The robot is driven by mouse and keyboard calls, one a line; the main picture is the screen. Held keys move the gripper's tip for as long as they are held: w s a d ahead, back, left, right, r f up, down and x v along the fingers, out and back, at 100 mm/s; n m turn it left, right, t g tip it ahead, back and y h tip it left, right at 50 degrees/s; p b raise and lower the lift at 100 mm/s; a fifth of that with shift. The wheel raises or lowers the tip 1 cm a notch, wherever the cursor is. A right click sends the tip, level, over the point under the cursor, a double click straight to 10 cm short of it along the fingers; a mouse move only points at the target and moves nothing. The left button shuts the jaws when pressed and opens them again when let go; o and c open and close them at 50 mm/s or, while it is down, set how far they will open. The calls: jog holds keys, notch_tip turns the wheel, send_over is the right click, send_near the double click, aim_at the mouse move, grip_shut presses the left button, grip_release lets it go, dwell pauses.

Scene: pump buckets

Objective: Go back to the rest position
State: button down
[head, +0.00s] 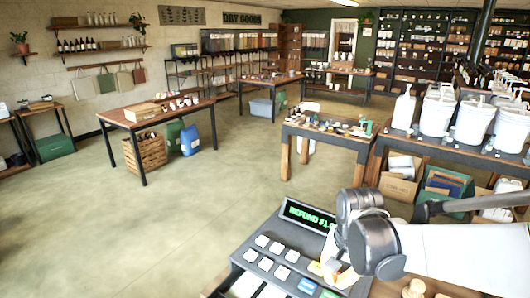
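My arm reaches in from the right edge in the head view. Its dark grey joints hang over a cash register (285,247) at the bottom. My gripper (334,272) seems to be low over the register's right side, mostly hidden behind the joints. I cannot tell whether its fingers are open or shut, or whether they touch anything. The register's display (308,216) shows green text starting "REFUND $1", with the end covered by my arm. Several white pump buckets (437,113) stand on a dark counter at the right.
A small table (322,134) with small items stands ahead, close to the bucket counter. A wooden table (157,113) with a crate (146,153) and a blue jug (190,140) stands at the left. The floor (150,225) at the left and middle is clear.

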jog(key=s+f+n+t+b, duration=0.3)
jog(key=s+n+t+b, duration=0.2)
jog(key=s+b, duration=0.6)
jog(key=shift+n+t, duration=0.4)
